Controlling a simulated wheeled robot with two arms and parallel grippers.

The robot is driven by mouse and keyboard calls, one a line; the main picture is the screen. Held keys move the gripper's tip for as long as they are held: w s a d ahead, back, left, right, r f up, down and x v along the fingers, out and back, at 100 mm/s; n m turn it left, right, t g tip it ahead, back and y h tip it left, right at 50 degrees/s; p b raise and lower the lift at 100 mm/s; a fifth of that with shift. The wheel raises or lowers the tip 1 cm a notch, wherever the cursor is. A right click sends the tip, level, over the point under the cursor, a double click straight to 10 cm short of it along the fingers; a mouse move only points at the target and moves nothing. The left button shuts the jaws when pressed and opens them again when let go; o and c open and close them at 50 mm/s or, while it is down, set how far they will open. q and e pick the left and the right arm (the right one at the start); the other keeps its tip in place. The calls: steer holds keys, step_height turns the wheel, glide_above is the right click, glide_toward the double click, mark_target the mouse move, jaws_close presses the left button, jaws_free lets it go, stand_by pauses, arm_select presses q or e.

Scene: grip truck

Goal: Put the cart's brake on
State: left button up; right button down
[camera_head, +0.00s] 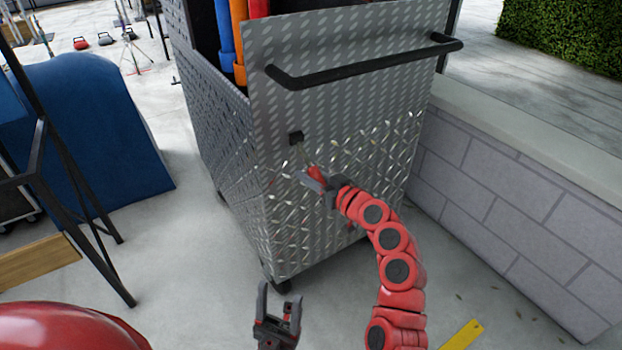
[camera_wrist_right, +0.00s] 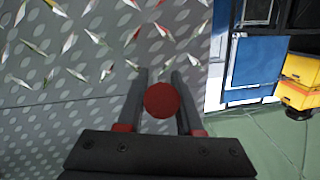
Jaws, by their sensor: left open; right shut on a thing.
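The cart (camera_head: 345,95) is a tall grey diamond-plate metal box with a black push handle (camera_head: 365,65) across its near face. On that face a black square mount (camera_head: 296,137) carries a thin brake lever that slants down to a red knob (camera_head: 316,173). My right gripper (camera_head: 318,181) is shut on the red knob. In the right wrist view the round red end of the knob (camera_wrist_right: 165,100) sits between the two dark fingers. My left gripper (camera_head: 279,305) is open and empty, low in front of the cart and apart from it.
A grey block wall (camera_head: 500,190) with a pale ledge stands close on the cart's right. A blue rounded object (camera_head: 95,130) and a black metal frame (camera_head: 75,200) are at left. A yellow strip (camera_head: 462,335) lies on the floor.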

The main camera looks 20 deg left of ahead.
steer(key=c, duration=0.9)
jaws_free()
steer(key=o, duration=0.3)
steer(key=shift+w+a+f, duration=0.1)
steer(key=shift+f, duration=0.05)
steer(key=p+v, duration=0.1)
steer(key=v, duration=1.6)
steer(key=shift+d, duration=0.25)
